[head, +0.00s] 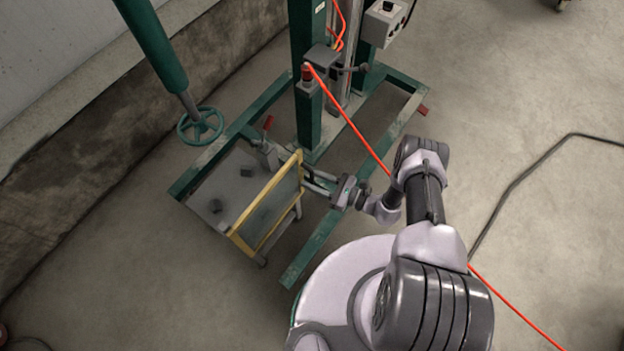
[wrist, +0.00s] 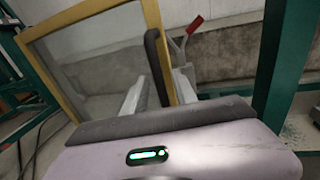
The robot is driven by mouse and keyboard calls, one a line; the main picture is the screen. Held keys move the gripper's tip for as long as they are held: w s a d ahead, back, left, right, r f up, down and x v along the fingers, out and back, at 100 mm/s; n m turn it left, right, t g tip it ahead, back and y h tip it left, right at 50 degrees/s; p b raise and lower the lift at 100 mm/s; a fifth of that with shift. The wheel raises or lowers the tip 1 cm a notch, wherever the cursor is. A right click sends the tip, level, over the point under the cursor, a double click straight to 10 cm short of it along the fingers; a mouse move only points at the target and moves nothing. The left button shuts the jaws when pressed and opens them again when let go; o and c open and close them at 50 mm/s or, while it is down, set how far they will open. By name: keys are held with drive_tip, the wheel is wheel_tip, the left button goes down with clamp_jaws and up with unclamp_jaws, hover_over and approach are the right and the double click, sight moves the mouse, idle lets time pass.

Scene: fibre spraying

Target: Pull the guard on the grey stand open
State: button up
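The guard (head: 270,206) is a yellow-framed, see-through panel on the grey stand (head: 215,205). In the wrist view the guard (wrist: 95,55) fills the upper left, with an upright black handle (wrist: 157,65) near its right frame bar. My gripper (head: 314,181) is at the guard's right side in the head view, level with the handle. In the wrist view my gripper's (wrist: 160,88) two pale fingers stand on either side of the handle. They look spread apart, with the handle between them. Whether either finger touches the handle is hard to tell.
A green frame with a column (head: 307,105) stands just behind the stand. A green handwheel (head: 200,126) is at its left. A red-handled lever (head: 268,123) rises behind the guard. An orange cable (head: 350,122) passes close to my arm. The floor at the right is mostly open.

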drive_tip(key=shift+w+a, duration=0.15)
drive_tip(key=shift+a, duration=0.1)
drive_tip(key=shift+c, duration=0.2)
clamp_jaws()
idle(1.1)
